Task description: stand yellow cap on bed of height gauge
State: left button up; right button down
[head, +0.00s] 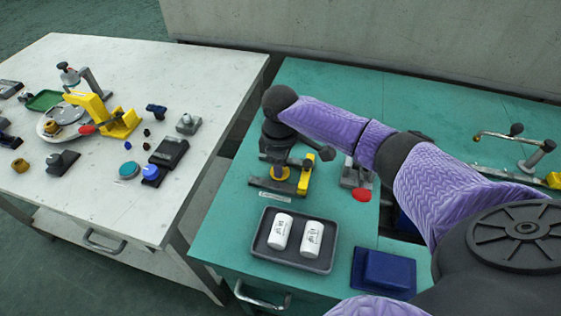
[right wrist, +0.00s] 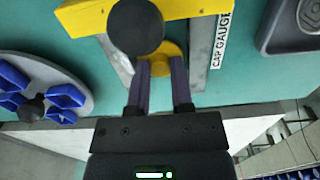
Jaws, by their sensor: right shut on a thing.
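The yellow cap (right wrist: 171,54) is between the fingers of my right gripper (right wrist: 161,68), which is shut on it. The cap also shows in the head view (head: 279,173), under my right gripper (head: 279,163). It is over the grey bed of the height gauge (head: 263,183). The yellow arm of the gauge (right wrist: 205,9) and a dark round knob (right wrist: 134,27) lie over the bed and hide part of the cap. A "CAP GAUGE" label (right wrist: 221,42) lies beside the bed. I cannot tell whether the cap touches the bed. My left gripper is not in view.
A dark tray (head: 260,255) with two white cylinders stands in front of the gauge. A blue box (head: 383,273) is right of it. A fixture with a red knob (head: 362,194) stands right of the gauge. A pale table (head: 180,75) at left bears several parts and another yellow fixture.

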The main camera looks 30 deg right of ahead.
jog(key=shift+c, duration=2.2)
grip_release()
jog(key=shift+c, duration=0.7)
jog(key=shift+o, duration=1.1)
